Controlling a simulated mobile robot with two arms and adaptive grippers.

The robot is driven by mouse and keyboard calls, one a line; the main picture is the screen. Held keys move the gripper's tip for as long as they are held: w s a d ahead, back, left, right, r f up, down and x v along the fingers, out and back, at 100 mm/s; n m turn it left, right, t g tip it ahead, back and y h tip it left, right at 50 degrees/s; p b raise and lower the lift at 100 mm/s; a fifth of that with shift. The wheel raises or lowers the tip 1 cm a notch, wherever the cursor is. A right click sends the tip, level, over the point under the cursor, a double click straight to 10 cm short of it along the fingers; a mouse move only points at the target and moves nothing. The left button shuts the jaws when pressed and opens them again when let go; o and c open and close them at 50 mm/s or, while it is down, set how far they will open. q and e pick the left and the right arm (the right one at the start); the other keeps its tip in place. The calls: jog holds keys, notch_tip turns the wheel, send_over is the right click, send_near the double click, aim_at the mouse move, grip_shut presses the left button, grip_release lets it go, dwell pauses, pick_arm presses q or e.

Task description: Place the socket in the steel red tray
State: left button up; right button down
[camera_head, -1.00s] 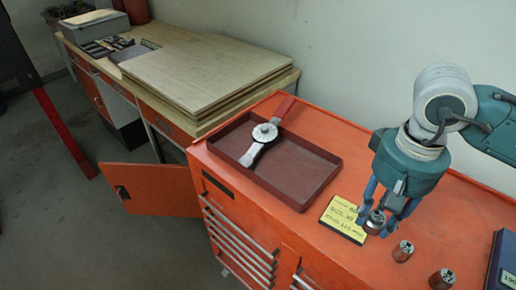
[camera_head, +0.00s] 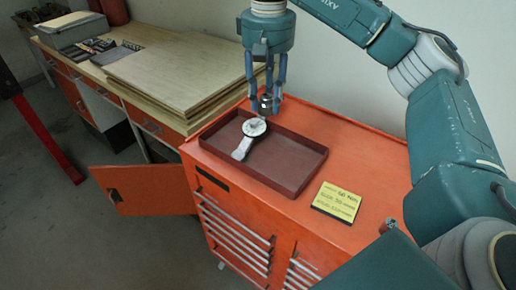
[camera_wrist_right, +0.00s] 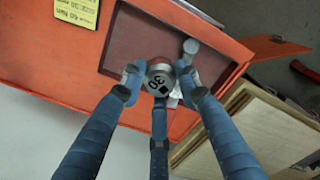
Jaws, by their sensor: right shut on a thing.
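My right gripper (camera_head: 266,98) is shut on a metal socket (camera_head: 266,104) and holds it above the far left part of the dark red tray (camera_head: 290,165). In the right wrist view the socket (camera_wrist_right: 160,78) sits between the three fingers, with a number like 30 on its face. The tray lies on the orange cabinet. My left gripper is not in view.
A yellow label plate (camera_head: 338,201) lies on the orange cabinet top (camera_head: 375,160), right of the tray. The tray's right half is bare. Stacked boards (camera_head: 185,75) lie on the bench at the left.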

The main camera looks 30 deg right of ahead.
jog(key=f, duration=1.5)
jog(key=shift+d, duration=0.35)
jog(key=shift+f+p, duration=0.5)
jog(key=shift+f, duration=1.9)
jog(key=c, duration=1.3)
grip_release()
